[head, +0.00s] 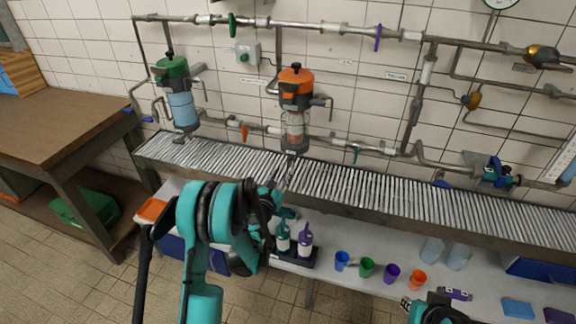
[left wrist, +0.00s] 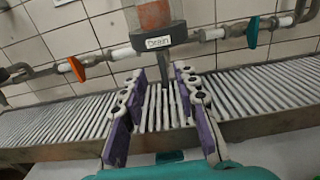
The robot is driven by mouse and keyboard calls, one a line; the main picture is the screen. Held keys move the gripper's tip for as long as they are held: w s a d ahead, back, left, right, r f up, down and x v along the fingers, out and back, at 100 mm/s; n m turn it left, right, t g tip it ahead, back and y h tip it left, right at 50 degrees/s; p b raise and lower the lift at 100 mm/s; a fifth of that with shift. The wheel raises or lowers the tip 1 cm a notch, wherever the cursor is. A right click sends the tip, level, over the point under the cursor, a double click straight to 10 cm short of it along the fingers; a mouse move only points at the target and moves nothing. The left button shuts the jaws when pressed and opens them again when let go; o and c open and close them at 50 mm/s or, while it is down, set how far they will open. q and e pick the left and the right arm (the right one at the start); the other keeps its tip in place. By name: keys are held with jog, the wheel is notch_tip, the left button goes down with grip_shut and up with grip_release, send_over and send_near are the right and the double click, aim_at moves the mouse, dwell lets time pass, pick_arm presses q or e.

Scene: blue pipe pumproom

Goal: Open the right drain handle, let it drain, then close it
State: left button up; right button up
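The right vessel (head: 296,88) has an orange top and a clear lower part with pinkish contents. In the left wrist view, a dark block (left wrist: 150,42) labelled "drain" sits at its bottom, and a thin dark lever or spout (left wrist: 166,75) hangs below it. My left gripper (head: 281,180) is just below this drain. In the left wrist view, my left gripper (left wrist: 160,82) is open, with its purple-padded fingers either side of the hanging part; contact cannot be told. My right gripper (head: 408,304) is at the bottom right, away from the drain; its opening is unclear.
A green-topped vessel (head: 180,100) with blue liquid is at left. An orange valve handle (left wrist: 76,68) and a teal one (left wrist: 252,32) flank the drain. A ribbed grate (head: 350,188) runs beneath. Bottles (head: 304,240) and coloured cups (head: 367,267) stand on the lower bench.

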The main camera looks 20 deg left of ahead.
aim_at(288, 162)
pick_arm(q)
jog(key=w+b, duration=0.1)
jog(key=w, duration=0.5)
jog(key=shift+w+d+b, duration=0.15)
jog(key=shift+w+b, duration=0.05)
jog(key=shift+b, duration=0.15)
jog(key=shift+w, duration=0.4)
grip_shut()
